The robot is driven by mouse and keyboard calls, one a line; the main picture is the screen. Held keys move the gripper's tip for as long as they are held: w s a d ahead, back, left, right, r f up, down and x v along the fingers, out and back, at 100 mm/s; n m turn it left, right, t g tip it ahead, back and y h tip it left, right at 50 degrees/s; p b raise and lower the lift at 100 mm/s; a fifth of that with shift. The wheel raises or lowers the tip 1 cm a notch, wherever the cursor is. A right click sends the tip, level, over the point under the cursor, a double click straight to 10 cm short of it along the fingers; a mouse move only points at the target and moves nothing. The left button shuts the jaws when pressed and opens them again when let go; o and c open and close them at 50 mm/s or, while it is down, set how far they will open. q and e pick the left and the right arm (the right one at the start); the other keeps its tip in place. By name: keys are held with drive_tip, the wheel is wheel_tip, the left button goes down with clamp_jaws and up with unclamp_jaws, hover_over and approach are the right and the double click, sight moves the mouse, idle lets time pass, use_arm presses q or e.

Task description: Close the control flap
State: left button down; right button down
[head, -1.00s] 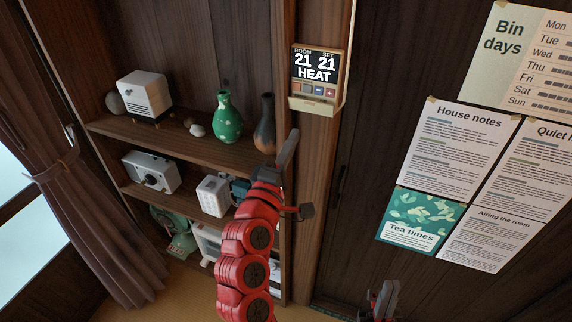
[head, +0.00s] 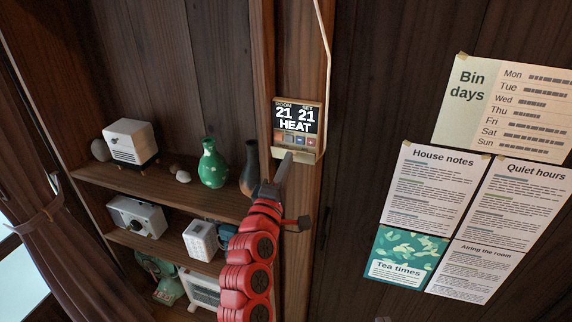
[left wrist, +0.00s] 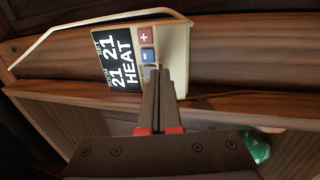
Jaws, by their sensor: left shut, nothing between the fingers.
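The heating control panel (head: 297,118) is on the wooden post. It reads 21, 21 and HEAT, and its buttons are uncovered. Its tan flap (head: 308,156) is down at the lower edge, below the buttons. My left gripper (head: 287,157) is shut and empty, with its tip in front of the flap; I cannot tell if they touch. In the left wrist view the shut fingers (left wrist: 158,75) reach the button row and hide part of it; the plus and minus buttons show beside them. Only a sliver of my right gripper (head: 383,319) shows at the bottom edge.
To the left a shelf (head: 160,192) holds a white box (head: 129,141), a green vase (head: 213,168) and a dark vase (head: 249,168). A pale cable runs up from the panel. Paper notices (head: 432,185) are on the dark wall at right.

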use_arm(q)
drive_tip(key=r+p, duration=0.1)
drive_tip(key=w+r+p, duration=0.1)
drive_tip(key=shift+d+r+g+p, duration=0.1)
drive_tip(key=shift+d+g+p, duration=0.05)
drive_tip(key=shift+g+p, duration=0.25)
drive_tip(key=shift+f, duration=0.2)
drive_tip(key=shift+b, duration=0.5)
drive_tip(key=shift+r, duration=0.1)
drive_tip(key=shift+s, duration=0.1)
